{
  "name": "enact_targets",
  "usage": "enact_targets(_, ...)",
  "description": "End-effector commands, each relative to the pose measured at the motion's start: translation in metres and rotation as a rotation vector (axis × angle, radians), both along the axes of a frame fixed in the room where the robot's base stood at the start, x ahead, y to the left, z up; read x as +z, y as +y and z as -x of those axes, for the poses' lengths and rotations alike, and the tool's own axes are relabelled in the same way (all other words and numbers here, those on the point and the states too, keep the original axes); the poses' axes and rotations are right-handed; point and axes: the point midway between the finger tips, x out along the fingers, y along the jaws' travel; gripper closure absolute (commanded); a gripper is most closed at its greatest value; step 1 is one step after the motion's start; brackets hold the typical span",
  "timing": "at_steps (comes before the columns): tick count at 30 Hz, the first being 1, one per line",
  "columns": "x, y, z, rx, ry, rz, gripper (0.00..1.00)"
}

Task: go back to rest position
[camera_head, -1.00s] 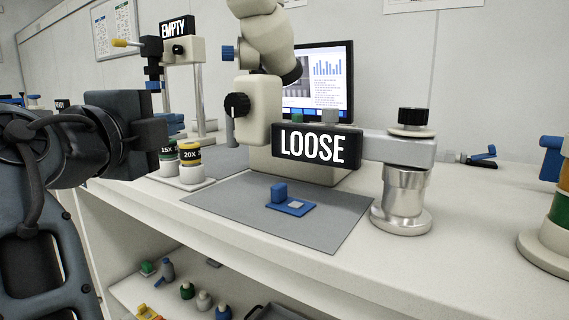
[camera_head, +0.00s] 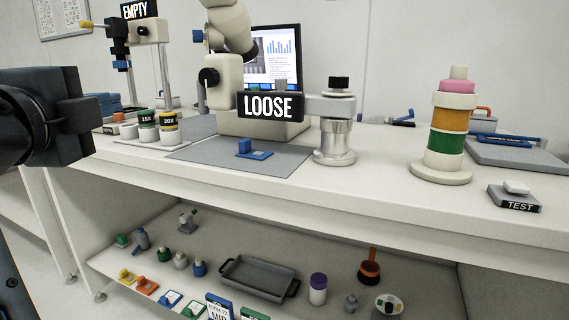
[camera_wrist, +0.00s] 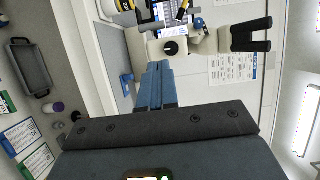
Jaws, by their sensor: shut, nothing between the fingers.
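My gripper (camera_wrist: 158,82) shows in the wrist view with its two blue fingers pressed together and nothing between them. In the head view my dark arm end is at the left edge, in front of the bench and apart from everything on it; the fingers cannot be made out there. The microscope with the LOOSE sign (camera_head: 270,106) stands on the bench to the right of my arm. It also shows at the top of the wrist view, beyond the fingers.
The white bench (camera_head: 390,190) runs across the view. On it are a grey mat (camera_head: 205,153) with a blue piece (camera_head: 254,154), a ring stack (camera_head: 448,120) and a TEST block (camera_head: 515,200). The shelf below holds a dark tray (camera_head: 259,277) and several small items.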

Motion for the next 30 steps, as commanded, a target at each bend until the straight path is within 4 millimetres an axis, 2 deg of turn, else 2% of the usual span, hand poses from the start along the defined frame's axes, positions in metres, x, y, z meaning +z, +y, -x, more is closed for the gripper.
enact_targets(11,-0.053,-0.021,-0.014,0.028,0.013,0.138,1.00)
enact_targets(17,-0.098,-0.043,-0.022,0.056,0.023,0.255,1.00)
enact_targets(20,-0.127,-0.059,-0.025,0.075,0.032,0.331,1.00)
enact_targets(23,-0.167,-0.082,-0.026,0.101,0.045,0.430,1.00)
enact_targets(26,-0.212,-0.113,-0.022,0.134,0.058,0.544,1.00)
enact_targets(30,-0.270,-0.158,-0.007,0.185,0.075,0.694,1.00)
